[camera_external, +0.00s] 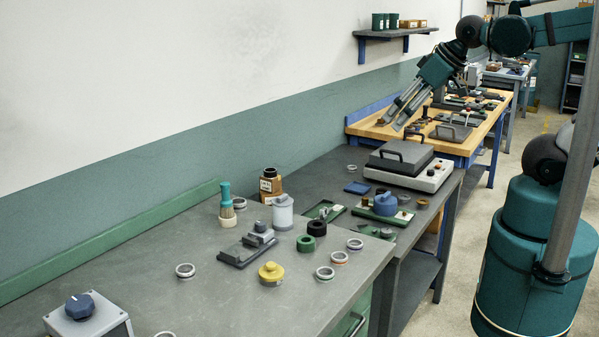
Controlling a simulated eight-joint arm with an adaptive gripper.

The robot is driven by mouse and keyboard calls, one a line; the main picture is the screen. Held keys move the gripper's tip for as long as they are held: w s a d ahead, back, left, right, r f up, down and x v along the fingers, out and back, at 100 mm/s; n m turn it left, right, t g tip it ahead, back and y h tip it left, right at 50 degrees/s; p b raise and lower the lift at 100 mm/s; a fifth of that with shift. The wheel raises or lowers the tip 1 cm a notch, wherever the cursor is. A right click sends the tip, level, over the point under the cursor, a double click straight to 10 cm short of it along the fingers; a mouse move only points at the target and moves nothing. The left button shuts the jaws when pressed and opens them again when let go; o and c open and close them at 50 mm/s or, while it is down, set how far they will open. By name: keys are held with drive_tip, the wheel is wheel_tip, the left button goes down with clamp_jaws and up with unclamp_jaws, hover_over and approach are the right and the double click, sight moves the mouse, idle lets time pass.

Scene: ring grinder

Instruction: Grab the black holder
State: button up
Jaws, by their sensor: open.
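A short black ring-shaped piece (317,228) lies on the grey bench, touching or just behind a similar green ring (306,243). It is the thing that best fits the black holder, but I cannot tell for certain. A dark grey block fixture (236,256) with a lighter block on it lies to its left. My gripper (392,121) is open and empty, with its fingers pointing down and to the left.
A yellow knobbed piece (271,273), a grey canister (283,213), a teal-handled brush (227,203), a brown bottle (270,186) and several metal rings stand around. A grey machine with a lidded plate (407,171) sits behind.

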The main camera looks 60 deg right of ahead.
drive_tip(key=n+g+b, duration=0.5)
drive_tip(key=n+g, duration=0.2)
drive_tip(key=n, duration=1.2)
hover_over(317, 224)
wheel_tip(317, 224, down, 25)
drive_tip(key=shift+f, duration=0.1)
drive_tip(key=shift+w+a+f, duration=0.1)
drive_tip(key=shift+a+f, duration=0.1)
drive_tip(key=shift+f, duration=0.45)
drive_tip(key=shift+f, duration=0.1)
drive_tip(key=shift+f+b, duration=0.35)
drive_tip(key=shift+f, duration=0.8)
drive_tip(key=shift+f, duration=0.1)
drive_tip(key=shift+d+f, duration=0.2)
drive_tip(key=shift+f, duration=2.35)
